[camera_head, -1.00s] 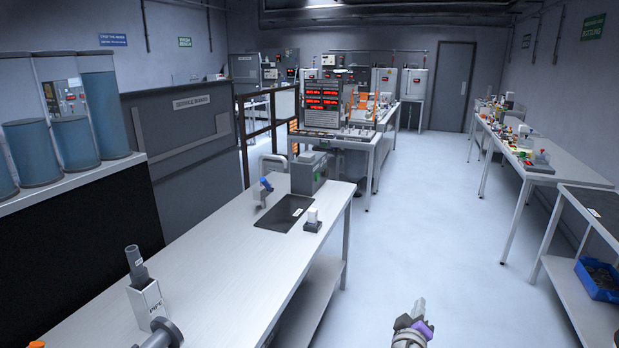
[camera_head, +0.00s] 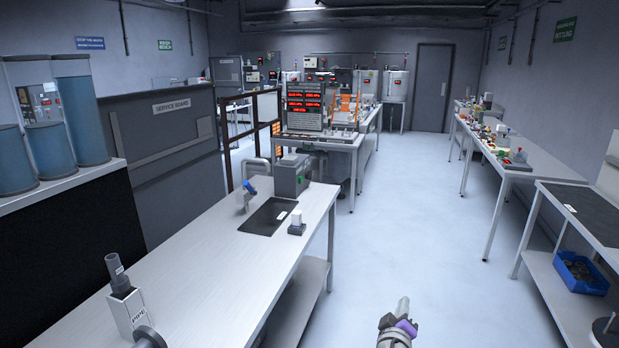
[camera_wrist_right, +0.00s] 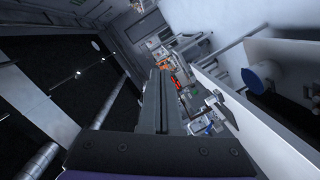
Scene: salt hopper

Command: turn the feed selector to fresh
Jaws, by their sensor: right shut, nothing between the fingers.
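I cannot make out the feed selector in these frames; anything like it is too small to tell. My right gripper (camera_head: 402,307) is low in the head view, shut and empty, over the open floor to the right of the near bench. In the right wrist view the dark gripper body (camera_wrist_right: 155,150) fills the bottom, with nothing held. My left gripper is not in view.
The near bench (camera_head: 200,283) holds a grey box (camera_head: 292,177), a dark mat (camera_head: 266,218) and a pipe holder (camera_head: 129,310). A panel with red displays (camera_head: 304,107) stands behind. A long bench (camera_head: 515,157) is at right. The aisle floor (camera_head: 410,210) is clear.

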